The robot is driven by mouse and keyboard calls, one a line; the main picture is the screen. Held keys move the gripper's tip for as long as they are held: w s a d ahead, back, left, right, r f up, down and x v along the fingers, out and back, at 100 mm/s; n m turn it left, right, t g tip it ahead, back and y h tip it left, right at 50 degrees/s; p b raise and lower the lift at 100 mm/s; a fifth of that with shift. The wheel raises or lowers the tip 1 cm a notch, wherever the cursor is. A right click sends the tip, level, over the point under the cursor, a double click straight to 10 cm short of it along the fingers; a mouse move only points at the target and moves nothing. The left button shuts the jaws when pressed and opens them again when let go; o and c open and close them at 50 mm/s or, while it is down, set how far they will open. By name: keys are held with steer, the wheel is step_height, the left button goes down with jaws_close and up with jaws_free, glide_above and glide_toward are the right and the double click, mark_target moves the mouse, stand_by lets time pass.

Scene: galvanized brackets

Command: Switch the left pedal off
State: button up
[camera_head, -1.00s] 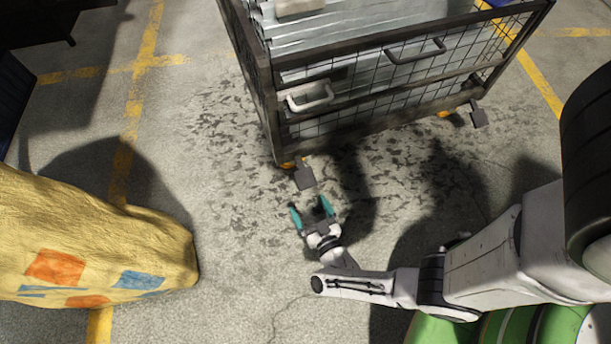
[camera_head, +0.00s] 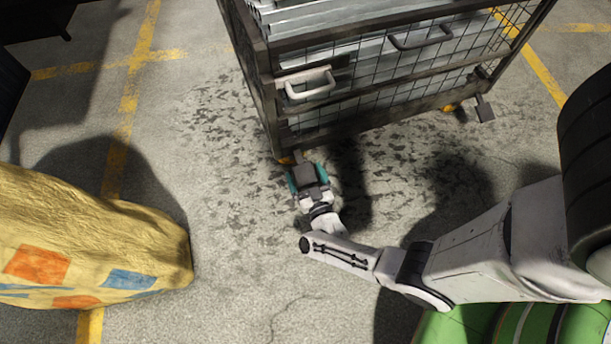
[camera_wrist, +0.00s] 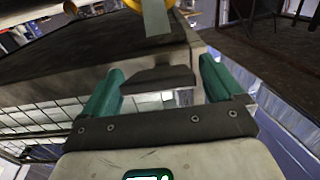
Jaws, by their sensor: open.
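The left pedal (camera_head: 308,173) is a dark flat plate on a short lever by the cart's near left caster. My gripper (camera_head: 309,180) is open, with a teal finger on each side of the pedal. In the wrist view the pedal (camera_wrist: 158,77) shows as a dark plate between the spread fingers of my gripper (camera_wrist: 162,80). Its grey lever runs up toward the yellow caster (camera_wrist: 150,4). I cannot tell whether either finger touches the pedal. The right pedal (camera_head: 485,108) stands apart at the cart's right caster.
The wire-mesh cart (camera_head: 370,123) with metal stock and handles (camera_head: 310,84) stands just beyond my gripper. A yellow wrapped bundle (camera_head: 90,240) lies at the left. The concrete floor between bundle and cart is clear.

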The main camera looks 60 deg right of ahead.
steer(key=shift+d, duration=0.1)
steer(key=shift+c, duration=0.3)
steer(key=c, duration=1.4)
steer(key=shift+o, duration=0.2)
